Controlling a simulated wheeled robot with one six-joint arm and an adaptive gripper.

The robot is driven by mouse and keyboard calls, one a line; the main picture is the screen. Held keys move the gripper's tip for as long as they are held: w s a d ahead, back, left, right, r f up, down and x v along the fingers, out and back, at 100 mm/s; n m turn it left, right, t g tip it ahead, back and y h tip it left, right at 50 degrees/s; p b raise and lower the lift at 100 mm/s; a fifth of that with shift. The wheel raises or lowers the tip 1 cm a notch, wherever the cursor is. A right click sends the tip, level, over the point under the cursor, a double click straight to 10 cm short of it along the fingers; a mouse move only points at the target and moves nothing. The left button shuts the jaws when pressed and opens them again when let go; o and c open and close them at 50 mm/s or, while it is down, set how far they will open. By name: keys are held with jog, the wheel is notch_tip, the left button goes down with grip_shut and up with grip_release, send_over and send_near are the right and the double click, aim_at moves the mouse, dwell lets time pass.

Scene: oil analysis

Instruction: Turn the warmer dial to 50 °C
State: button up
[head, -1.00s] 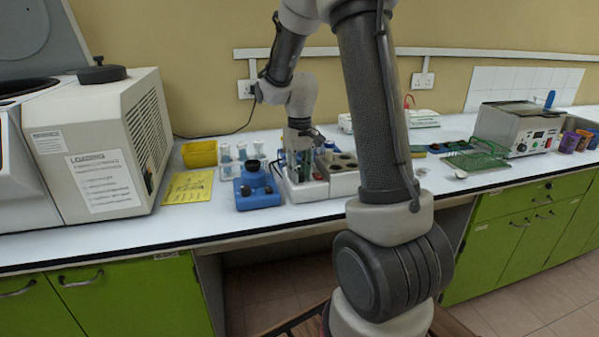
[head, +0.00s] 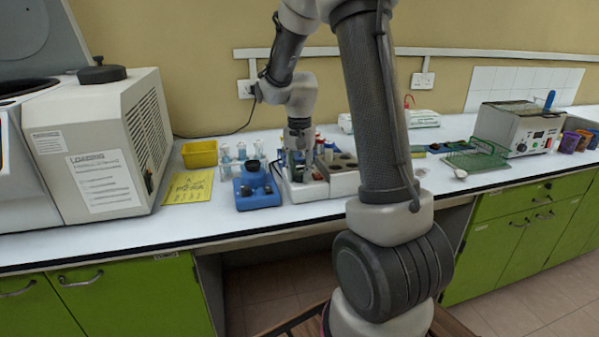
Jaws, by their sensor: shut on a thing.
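The warmer (head: 310,192) is a low white block unit on the bench, left of the middle of the head view. A grey section with dark wells lies on its right side. My gripper (head: 298,170) points straight down over the left part of this unit, among upright tubes with dark and red tops. Its fingers are down at the unit and shut on what seems to be the warmer dial. The dial and its scale are hidden behind the fingers and too small to read.
A blue device (head: 258,190) with a dark top stands close left of the warmer. Behind it are a rack of bottles (head: 228,160) and a yellow tray (head: 200,154). A large grey machine (head: 110,140) fills the left. My arm hides the bench to the right of the warmer.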

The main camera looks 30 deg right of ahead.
jog(key=shift+m, duration=0.3)
jog(key=o, duration=1.1)
jog(key=shift+c, duration=0.2)
